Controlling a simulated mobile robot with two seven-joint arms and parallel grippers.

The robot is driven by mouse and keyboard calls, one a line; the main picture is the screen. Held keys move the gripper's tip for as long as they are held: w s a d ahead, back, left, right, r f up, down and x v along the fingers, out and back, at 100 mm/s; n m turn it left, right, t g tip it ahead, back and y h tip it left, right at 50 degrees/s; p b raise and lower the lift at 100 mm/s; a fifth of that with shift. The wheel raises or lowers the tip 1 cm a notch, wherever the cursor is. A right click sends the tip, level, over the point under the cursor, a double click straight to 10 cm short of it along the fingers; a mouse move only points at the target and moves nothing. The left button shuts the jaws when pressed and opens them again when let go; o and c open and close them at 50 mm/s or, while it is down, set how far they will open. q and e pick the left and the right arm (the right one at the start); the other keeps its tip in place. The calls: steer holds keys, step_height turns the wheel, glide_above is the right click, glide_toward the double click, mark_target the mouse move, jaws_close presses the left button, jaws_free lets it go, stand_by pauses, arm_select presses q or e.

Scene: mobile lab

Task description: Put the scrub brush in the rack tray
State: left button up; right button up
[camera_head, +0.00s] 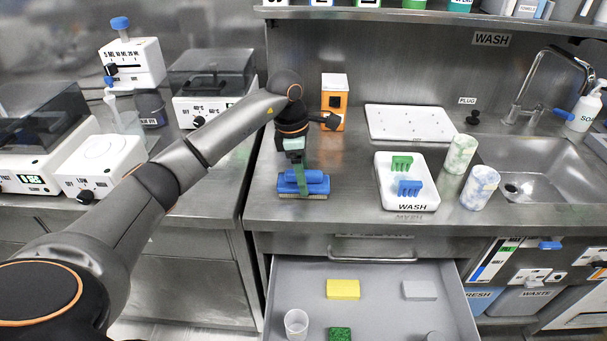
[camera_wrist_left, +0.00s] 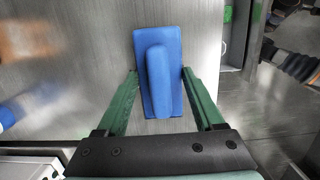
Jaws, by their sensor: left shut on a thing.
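The scrub brush (camera_head: 314,187) is blue with a pale bristle base, at the left part of the steel counter. In the left wrist view the brush (camera_wrist_left: 159,75) shows from above, its raised handle between two green fingers. My left gripper (camera_head: 299,178) points down and is shut on the brush. The brush is at or just above the counter; I cannot tell whether it touches. The white rack tray (camera_head: 407,205), marked WASH, stands to the right, holding a green rack (camera_head: 402,163) and a blue rack (camera_head: 409,187). My right gripper is not in view.
Two marbled cups (camera_head: 460,154) stand right of the tray, near the sink (camera_head: 535,170). A white perforated board (camera_head: 410,123) lies behind the tray; an orange box (camera_head: 334,103) stands behind the brush. An open drawer (camera_head: 380,310) juts out below. Counter between brush and tray is clear.

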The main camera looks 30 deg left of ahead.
arm_select(q)
steer(key=o, duration=1.3)
steer(key=shift+f, duration=0.1)
